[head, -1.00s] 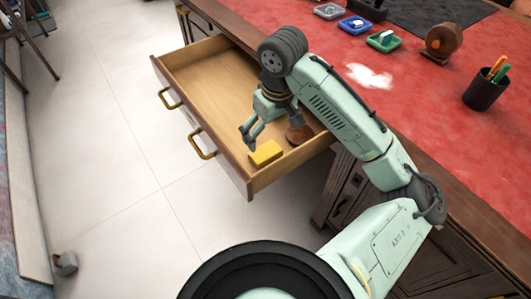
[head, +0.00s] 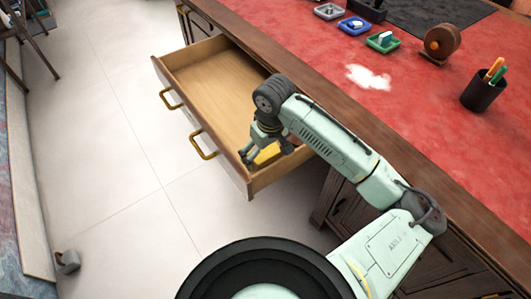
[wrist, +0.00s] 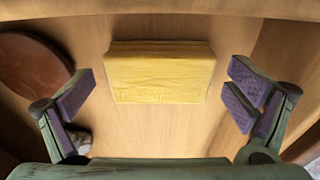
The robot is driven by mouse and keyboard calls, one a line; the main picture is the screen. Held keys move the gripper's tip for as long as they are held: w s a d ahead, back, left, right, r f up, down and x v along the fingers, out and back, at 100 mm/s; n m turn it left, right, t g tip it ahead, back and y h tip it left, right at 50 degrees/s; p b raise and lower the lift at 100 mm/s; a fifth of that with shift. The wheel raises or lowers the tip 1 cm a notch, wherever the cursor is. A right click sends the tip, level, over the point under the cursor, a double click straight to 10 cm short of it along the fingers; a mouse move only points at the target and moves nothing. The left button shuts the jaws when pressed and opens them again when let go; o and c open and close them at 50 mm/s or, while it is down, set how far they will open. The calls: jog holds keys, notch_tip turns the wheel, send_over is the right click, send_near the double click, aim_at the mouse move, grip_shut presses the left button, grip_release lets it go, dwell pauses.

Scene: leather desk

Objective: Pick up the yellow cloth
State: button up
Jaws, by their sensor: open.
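The yellow cloth (wrist: 160,75) is a folded, flat rectangular block lying on the drawer floor near the drawer's front corner. In the head view the cloth (head: 266,154) is partly hidden by my gripper (head: 263,158). In the wrist view my gripper (wrist: 160,104) is open and empty, with one finger pad on each side of the cloth and a gap on both sides. The cloth lies slightly ahead of the fingertips in that view. I cannot tell the exact height of the fingers above the drawer floor.
The open wooden drawer (head: 212,85) has raised walls close around the cloth. A round brown object (wrist: 32,72) lies left of the cloth. The red desk top (head: 420,125) holds a white powdery patch (head: 369,77), small trays and a pen cup (head: 484,92).

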aim_at(266, 152)
jog(key=shift+c, duration=0.2)
jog(key=c, duration=1.2)
notch_tip(266, 152, up, 10)
jog(key=b, duration=0.1)
jog(key=o, duration=0.5)
jog(key=c, duration=0.4)
jog(key=shift+f, duration=0.1)
